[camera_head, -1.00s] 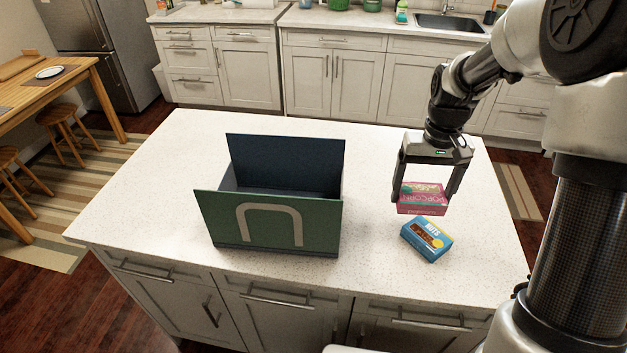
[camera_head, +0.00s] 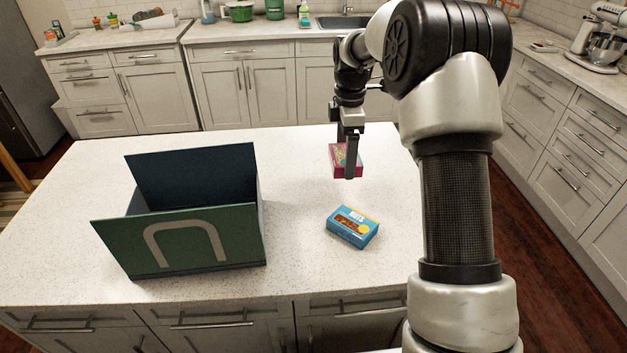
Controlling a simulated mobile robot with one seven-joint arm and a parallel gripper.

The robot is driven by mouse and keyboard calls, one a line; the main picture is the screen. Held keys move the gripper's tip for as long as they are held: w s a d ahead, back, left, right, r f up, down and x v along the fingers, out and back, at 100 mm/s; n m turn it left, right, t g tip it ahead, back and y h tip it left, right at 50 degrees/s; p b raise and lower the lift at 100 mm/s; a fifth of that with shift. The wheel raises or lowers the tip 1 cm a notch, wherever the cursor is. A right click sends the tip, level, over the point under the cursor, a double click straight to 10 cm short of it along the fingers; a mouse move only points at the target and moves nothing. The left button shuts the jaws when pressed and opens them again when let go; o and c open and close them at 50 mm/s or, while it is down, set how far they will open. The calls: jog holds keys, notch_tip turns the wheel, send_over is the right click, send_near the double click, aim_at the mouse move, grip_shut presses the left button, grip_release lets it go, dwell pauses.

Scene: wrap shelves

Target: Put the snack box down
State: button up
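A pink and red popcorn snack box (camera_head: 344,162) is between the fingers of my gripper (camera_head: 349,170). The gripper is seen nearly side-on and appears shut on the box. The box is at or just above the white countertop, behind the blue box; I cannot tell whether it touches the surface. The blue nuts box (camera_head: 352,227) lies on the counter in front of my gripper, apart from it.
A dark green and navy open-topped bin (camera_head: 205,238) stands on the island counter (camera_head: 300,270) to the left. The counter between the bin and the boxes is clear. Cabinets (camera_head: 243,92) line the back, with a sink (camera_head: 343,22).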

notch_tip(320, 180, down, 9)
jog(key=shift+r, duration=0.1)
dwell(0.3)
